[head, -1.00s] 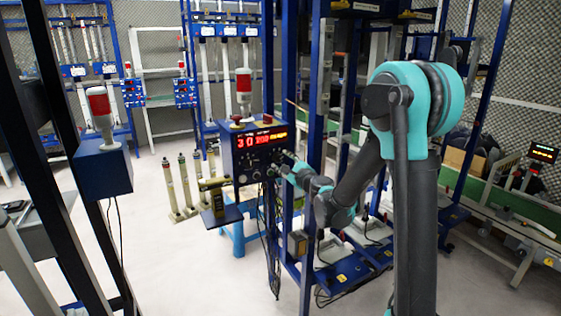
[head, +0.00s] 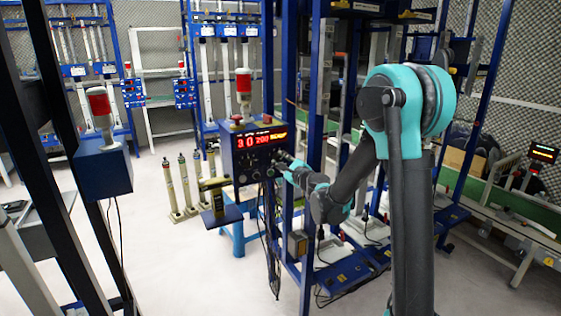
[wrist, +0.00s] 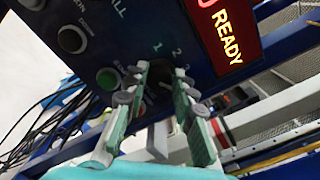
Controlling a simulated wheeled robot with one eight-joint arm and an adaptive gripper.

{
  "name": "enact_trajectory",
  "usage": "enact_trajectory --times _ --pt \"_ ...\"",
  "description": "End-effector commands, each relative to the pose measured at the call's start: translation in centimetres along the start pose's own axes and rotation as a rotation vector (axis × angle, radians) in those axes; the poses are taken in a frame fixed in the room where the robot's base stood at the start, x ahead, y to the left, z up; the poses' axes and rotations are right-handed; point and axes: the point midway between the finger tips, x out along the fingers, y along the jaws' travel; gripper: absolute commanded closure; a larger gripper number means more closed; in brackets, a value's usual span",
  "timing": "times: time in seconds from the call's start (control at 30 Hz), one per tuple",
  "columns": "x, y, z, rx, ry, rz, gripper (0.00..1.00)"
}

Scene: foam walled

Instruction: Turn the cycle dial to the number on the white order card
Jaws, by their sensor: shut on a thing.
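The blue control box (head: 250,152) stands in the middle of the head view, with a lit red display (head: 262,138). In the wrist view the display (wrist: 226,28) reads READY, tilted. My gripper (wrist: 161,74) is at the panel, its two fingers closed around the dark cycle dial (wrist: 160,84), which is mostly hidden between them. Printed numbers, a 1 and a 2, show just above the dial; its pointer cannot be made out. In the head view my gripper (head: 283,160) covers the dial. I cannot make out the white order card.
A green button (wrist: 107,78) and a dark round button (wrist: 72,39) sit left of the dial. A red-capped lamp (head: 243,82) stands on the box. Blue frame posts (head: 313,120) rise close beside my arm. Black cables (head: 272,240) hang below the box.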

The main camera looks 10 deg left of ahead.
Motion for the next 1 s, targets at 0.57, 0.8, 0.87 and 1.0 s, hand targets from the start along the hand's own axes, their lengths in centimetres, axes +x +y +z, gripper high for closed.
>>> enact_trajectory --times 0.57,0.8,0.87,1.0 --pt "-0.05 0.14 0.00 -0.267 0.000 0.001 1.00" --pt "-0.06 0.20 -0.03 -0.457 -0.001 0.001 1.00" --pt "-0.07 0.22 -0.03 -0.499 -0.001 0.001 1.00" --pt "-0.07 0.24 -0.04 -0.583 -0.001 0.001 1.00"
